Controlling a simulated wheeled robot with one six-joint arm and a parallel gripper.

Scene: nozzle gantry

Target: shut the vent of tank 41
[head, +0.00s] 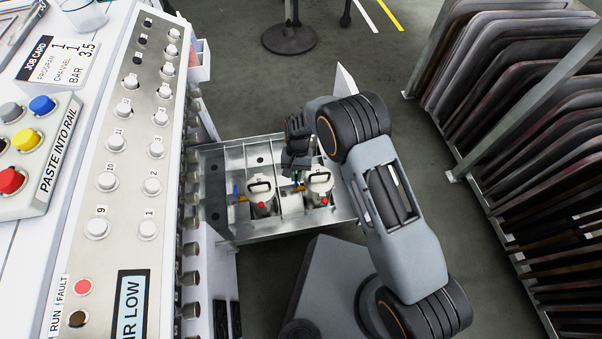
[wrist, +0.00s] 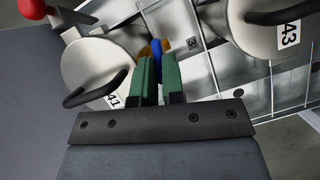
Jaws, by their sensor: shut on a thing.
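Tank 41 (wrist: 90,65) is a round metal pot with a black handle and a "41" label, at left in the wrist view. In the head view it appears to be the right pot (head: 319,179). A blue handle (wrist: 157,47) with yellow-orange parts beside it sits at that tank's side. My gripper (wrist: 159,65) has its green fingers closed on the blue handle; their tips hide part of it. In the head view my gripper (head: 298,172) is low between the two pots. A red knob (wrist: 32,8) shows past tank 41's far edge.
Tank 43 (wrist: 262,25) stands close on the other side of my gripper; it seems to be the left pot (head: 260,187) in the head view. Both are in a metal tray (head: 232,158) with dividers. A panel of knobs (head: 125,150) is at left, racked sheets (head: 540,130) at right.

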